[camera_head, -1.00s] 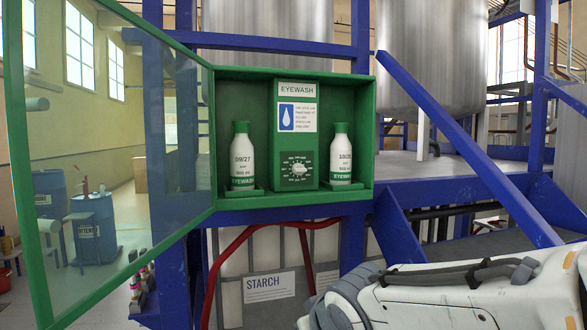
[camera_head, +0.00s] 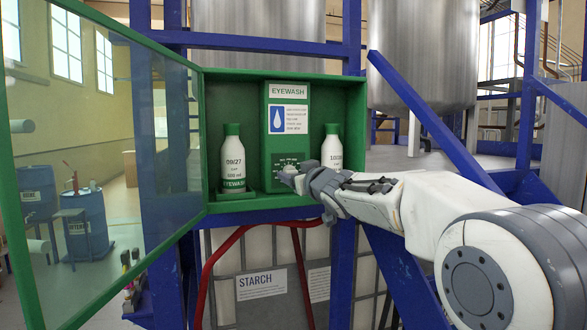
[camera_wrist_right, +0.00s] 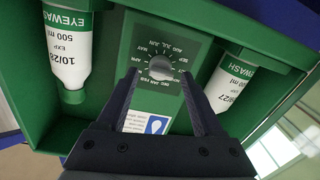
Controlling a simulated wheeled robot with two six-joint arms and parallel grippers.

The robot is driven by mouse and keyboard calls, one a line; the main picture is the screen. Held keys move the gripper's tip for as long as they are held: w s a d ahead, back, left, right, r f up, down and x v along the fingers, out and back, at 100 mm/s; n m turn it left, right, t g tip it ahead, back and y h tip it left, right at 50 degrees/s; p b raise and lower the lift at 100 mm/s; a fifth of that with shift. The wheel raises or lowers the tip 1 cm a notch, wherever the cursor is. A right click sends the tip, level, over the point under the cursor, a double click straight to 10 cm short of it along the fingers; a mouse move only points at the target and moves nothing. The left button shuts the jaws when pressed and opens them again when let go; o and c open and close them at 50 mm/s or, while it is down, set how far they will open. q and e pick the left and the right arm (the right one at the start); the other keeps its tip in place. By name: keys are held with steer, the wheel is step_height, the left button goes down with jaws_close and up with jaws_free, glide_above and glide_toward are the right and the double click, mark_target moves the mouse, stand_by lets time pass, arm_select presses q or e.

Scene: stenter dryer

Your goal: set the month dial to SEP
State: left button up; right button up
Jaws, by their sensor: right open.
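The month dial (camera_wrist_right: 160,68) is a pale grey round knob in a ring of white month names on a green panel. In the right wrist view it appears upside down, and I cannot tell which month the knob points to. My right gripper (camera_wrist_right: 158,80) is open, with its dark fingertips on either side of the knob and no clear contact. My left gripper is not in view.
The green eyewash cabinet (camera_head: 225,82) stands open, its glass door (camera_head: 95,150) swung left. A left bottle (camera_head: 233,160) and a right bottle (camera_head: 332,147) flank the panel (camera_head: 287,145). A blue diagonal beam (camera_head: 430,115) lies to the right.

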steer(key=shift+x, duration=0.9)
jaws_close()
steer(key=shift+n, duration=0.3)
steer(key=shift+r+n, duration=0.1)
steer(key=shift+n, duration=2.4)
